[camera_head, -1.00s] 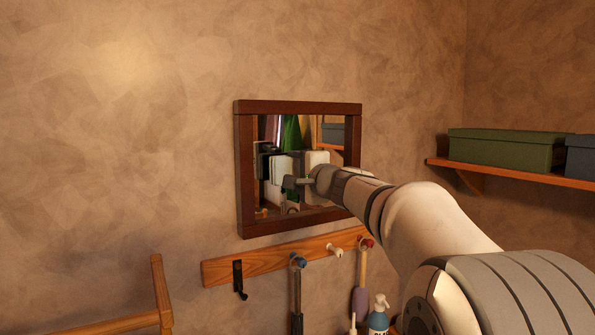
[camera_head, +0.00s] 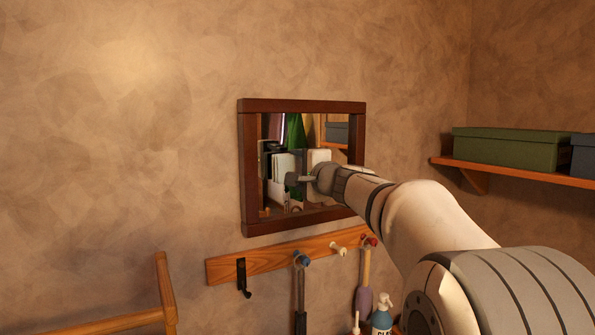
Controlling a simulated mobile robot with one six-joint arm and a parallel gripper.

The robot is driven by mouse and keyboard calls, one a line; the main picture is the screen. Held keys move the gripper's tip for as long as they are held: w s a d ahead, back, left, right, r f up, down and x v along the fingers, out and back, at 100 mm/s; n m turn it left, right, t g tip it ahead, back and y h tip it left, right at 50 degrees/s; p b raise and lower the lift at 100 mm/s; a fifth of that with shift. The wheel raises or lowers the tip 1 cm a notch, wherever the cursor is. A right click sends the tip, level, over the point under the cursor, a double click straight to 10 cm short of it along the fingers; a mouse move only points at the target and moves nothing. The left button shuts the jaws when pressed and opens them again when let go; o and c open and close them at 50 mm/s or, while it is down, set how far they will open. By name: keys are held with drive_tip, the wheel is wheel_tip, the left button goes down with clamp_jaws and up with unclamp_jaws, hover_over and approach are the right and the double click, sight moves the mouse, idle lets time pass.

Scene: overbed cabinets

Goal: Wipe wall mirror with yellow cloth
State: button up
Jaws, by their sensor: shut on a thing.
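The wall mirror (camera_head: 272,211) hangs on the wall near the middle of the view, in a dark reddish-brown wooden frame. My arm comes from the lower right and covers the mirror's right side. My gripper (camera_head: 293,179) is in front of the lower middle of the glass. Its jaws are small and partly lost against the reflection. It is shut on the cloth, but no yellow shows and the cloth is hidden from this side. I cannot tell whether anything touches the glass.
Below the mirror is a wooden peg rail (camera_head: 224,270) with hooks and hanging tools. A blue-labelled bottle (camera_head: 382,320) stands at the bottom. A shelf (camera_head: 515,171) at right holds a green box (camera_head: 505,149). A wooden frame (camera_head: 164,290) is at lower left. The wall left of the mirror is bare.

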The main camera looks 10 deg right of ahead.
drive_tip(key=shift+w+a, duration=0.2)
drive_tip(key=shift+w, duration=0.35)
drive_tip(key=shift+d, duration=0.15)
drive_tip(key=shift+w+d, duration=0.25)
drive_tip(key=shift+d, duration=0.65)
drive_tip(key=shift+w+d, duration=0.25)
drive_tip(key=shift+d, duration=0.6)
drive_tip(key=w+d+b, duration=0.1)
drive_tip(key=w+d, duration=0.1)
drive_tip(key=d, duration=0.5)
drive_tip(key=shift+w, duration=0.25)
drive_tip(key=shift+s+a+b, duration=0.35)
drive_tip(key=shift+a+b, duration=0.25)
drive_tip(key=shift+a, duration=0.5)
drive_tip(key=shift+s+a+b, duration=0.4)
drive_tip(key=shift+a+b, duration=0.25)
drive_tip(key=shift+a, duration=0.5)
drive_tip(key=shift+s+a+b, duration=0.35)
drive_tip(key=shift+a+b, duration=0.25)
drive_tip(key=shift+a, duration=0.5)
drive_tip(key=shift+s+a+b, duration=0.2)
drive_tip(key=shift+a, duration=0.5)
drive_tip(key=shift+s+a+b, duration=0.15)
drive_tip(key=shift+s+a, duration=0.05)
drive_tip(key=shift+a, duration=0.45)
drive_tip(key=shift+s+a+b, duration=0.2)
drive_tip(key=shift+a, duration=0.5)
